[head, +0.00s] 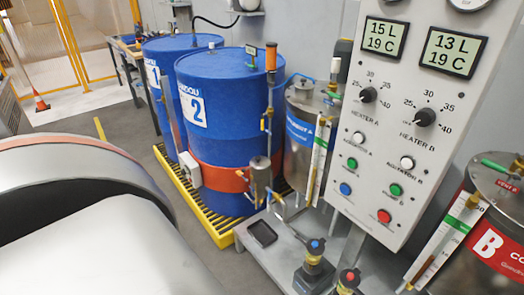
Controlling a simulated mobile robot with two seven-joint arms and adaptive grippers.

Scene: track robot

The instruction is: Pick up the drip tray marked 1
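No tray with a readable 1 shows in the head view. A small dark, shallow, rounded rectangular tray (262,233) lies on the left end of a low grey bench (285,262), near a small metal canister (260,180) and pipe fittings. I cannot make out any mark on it. A blue drum (155,75) carries a 1, and a nearer blue drum (213,150) carries a 2 and has an orange band. Neither of my grippers is in view.
The drums stand on a yellow slatted pallet (222,238). A control panel (385,130) rises above the bench, beside steel tanks A (303,160) and B (510,215). Two pumps (313,268) stand right of the tray. Grey floor is clear left of the pallet.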

